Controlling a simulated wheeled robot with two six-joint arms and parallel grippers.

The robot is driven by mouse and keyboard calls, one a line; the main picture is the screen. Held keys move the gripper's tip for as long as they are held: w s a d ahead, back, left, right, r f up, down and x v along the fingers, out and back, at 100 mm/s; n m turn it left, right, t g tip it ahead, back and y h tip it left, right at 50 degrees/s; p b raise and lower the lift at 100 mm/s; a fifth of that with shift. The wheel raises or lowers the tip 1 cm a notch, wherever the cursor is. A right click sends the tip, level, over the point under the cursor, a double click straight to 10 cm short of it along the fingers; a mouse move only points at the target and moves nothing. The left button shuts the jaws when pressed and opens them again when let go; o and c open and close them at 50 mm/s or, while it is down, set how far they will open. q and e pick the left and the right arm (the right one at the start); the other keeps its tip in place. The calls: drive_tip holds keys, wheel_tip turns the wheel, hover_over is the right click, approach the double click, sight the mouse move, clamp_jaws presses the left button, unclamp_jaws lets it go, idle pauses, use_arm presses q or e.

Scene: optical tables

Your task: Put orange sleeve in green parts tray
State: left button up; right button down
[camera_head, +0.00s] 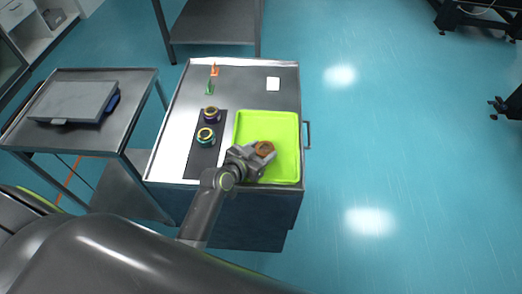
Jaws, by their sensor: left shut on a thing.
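The orange sleeve (265,148), a brownish-orange ring, is in the jaws of my left gripper (260,153). The gripper is shut on it, over the lower middle of the green parts tray (269,121). The tray is bright lime green with a raised rim, on the right part of the metal cart top. I cannot tell whether the sleeve touches the tray floor. The gripper and wrist hide part of the tray's lower left. My right gripper is not in view.
A dark mat (204,160) left of the tray bears a purple ring (211,114) and a teal ring (205,136). Small orange (214,70) and green (209,88) pieces and a white square (273,84) lie farther back. A side table (130,80) stands left.

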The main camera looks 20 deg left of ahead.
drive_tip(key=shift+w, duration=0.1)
use_arm(q)
drive_tip(key=shift+f, duration=0.15)
drive_tip(key=o, duration=1.1)
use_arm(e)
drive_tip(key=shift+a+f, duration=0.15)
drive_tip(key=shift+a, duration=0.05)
use_arm(q)
drive_tip(key=b+v, duration=0.1)
drive_tip(key=v, duration=1)
drive_tip(key=shift+d+b, duration=0.1)
drive_tip(key=shift+b, duration=0.3)
drive_tip(key=shift+s+r, duration=0.35)
drive_tip(key=shift+s, duration=0.15)
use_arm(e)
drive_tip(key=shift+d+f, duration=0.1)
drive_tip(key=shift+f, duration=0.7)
